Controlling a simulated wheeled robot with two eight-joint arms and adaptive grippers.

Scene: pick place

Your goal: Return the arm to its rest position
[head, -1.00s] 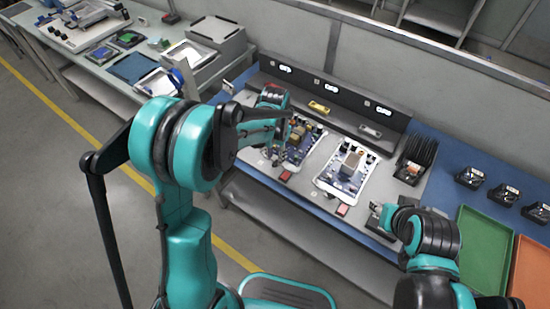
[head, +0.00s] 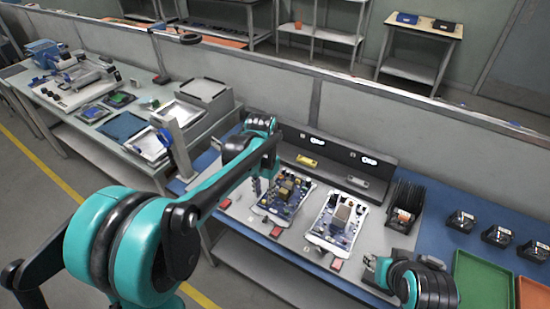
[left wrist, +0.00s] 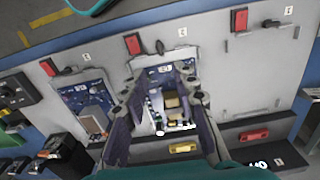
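My left arm comes in from the left of the head view and reaches over the grey workbench mat. In the left wrist view, my left gripper (left wrist: 160,102) has its two fingers spread apart with nothing held between them. A blue circuit board in a white tray (head: 286,196) shows beyond the fingers; it also appears in the wrist view (left wrist: 172,88). The forearm mostly hides this gripper in the head view. My right gripper (head: 376,271) is low over the bench's front, right of the boards; its fingers are too small to judge.
A second board in a white tray (head: 338,219) lies to the right. A dark raised panel (head: 315,148) backs the mat. A black rack (head: 404,205), several small black holders (head: 461,220) and a green tray (head: 483,282) are farther right. A side table (head: 90,125) stands at left.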

